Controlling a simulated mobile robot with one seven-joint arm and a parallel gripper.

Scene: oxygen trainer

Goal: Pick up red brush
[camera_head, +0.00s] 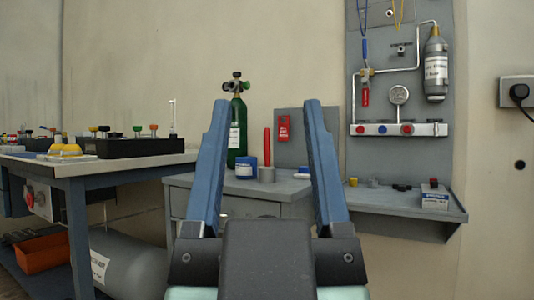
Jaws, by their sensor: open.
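A slim red upright handle, which looks like the red brush (267,142), stands in a short grey cup (267,175) on the grey cabinet (290,188). Its lower end is hidden in the cup, so I cannot see any bristles. My gripper (266,104) is open and empty, with its two blue fingers pointing up and forward. In the picture the brush shows in the gap between the fingers, with the cabinet behind them. Nothing touches the brush except the cup.
A green cylinder (238,130) and a blue box (246,168) stand left of the brush. A grey board with a red tag (284,128) is behind it. A workbench (75,168) is at left; a shelf (400,203) with small parts is at right.

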